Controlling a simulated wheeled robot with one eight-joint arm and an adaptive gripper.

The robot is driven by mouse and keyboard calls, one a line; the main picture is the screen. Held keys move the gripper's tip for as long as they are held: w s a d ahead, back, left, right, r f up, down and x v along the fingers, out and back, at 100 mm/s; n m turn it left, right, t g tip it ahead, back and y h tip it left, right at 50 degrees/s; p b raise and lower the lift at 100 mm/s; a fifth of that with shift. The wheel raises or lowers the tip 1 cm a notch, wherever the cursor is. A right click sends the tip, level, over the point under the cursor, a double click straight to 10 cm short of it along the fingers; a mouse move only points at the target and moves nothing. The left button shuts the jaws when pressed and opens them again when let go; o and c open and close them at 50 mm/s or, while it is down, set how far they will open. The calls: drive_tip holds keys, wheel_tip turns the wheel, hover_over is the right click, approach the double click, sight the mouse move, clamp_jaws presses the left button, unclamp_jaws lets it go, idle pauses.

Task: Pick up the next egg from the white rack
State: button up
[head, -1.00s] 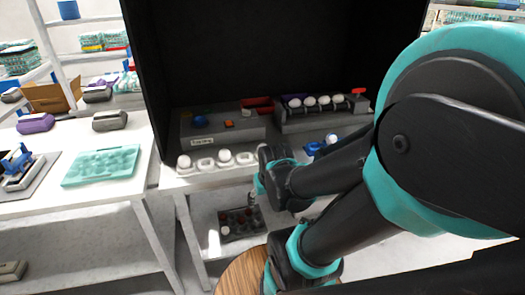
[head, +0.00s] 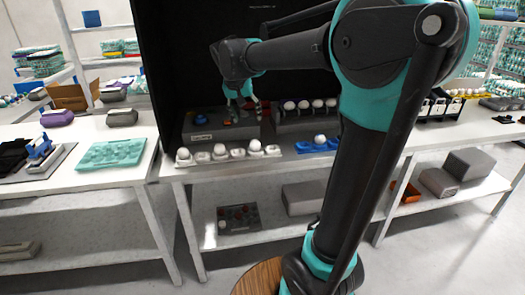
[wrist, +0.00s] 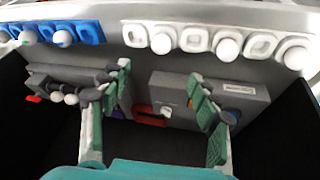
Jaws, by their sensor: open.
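The white rack (head: 237,153) lies along the front edge of the middle table, with white eggs and empty cups alternating. Its left egg (head: 183,153), middle egg (head: 219,150) and right egg (head: 254,146) stand in the cups. In the wrist view the white rack (wrist: 194,40) runs along the top right, with its eggs (wrist: 228,48) clear of my fingers. My gripper (head: 243,114) is open and empty above the grey box behind the rack. In the wrist view my gripper (wrist: 160,78) has its two green-padded fingers spread wide, touching no egg.
A blue rack (head: 304,148) with white eggs stands right of the white rack. The grey box (head: 205,131) and a grey egg machine (head: 288,121) stand behind, inside a black enclosure (head: 170,70). A dark crate (head: 238,225) sits on the shelf below.

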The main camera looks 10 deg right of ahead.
approach(254, 142)
drive_tip(key=x, duration=0.5)
drive_tip(key=shift+s+d+f, duration=0.1)
drive_tip(key=shift+d+f, duration=0.1)
drive_tip(key=shift+f, duration=0.05)
drive_tip(key=shift+x, duration=2.65)
drive_tip(key=shift+a, duration=0.2)
drive_tip(key=c, duration=0.8)
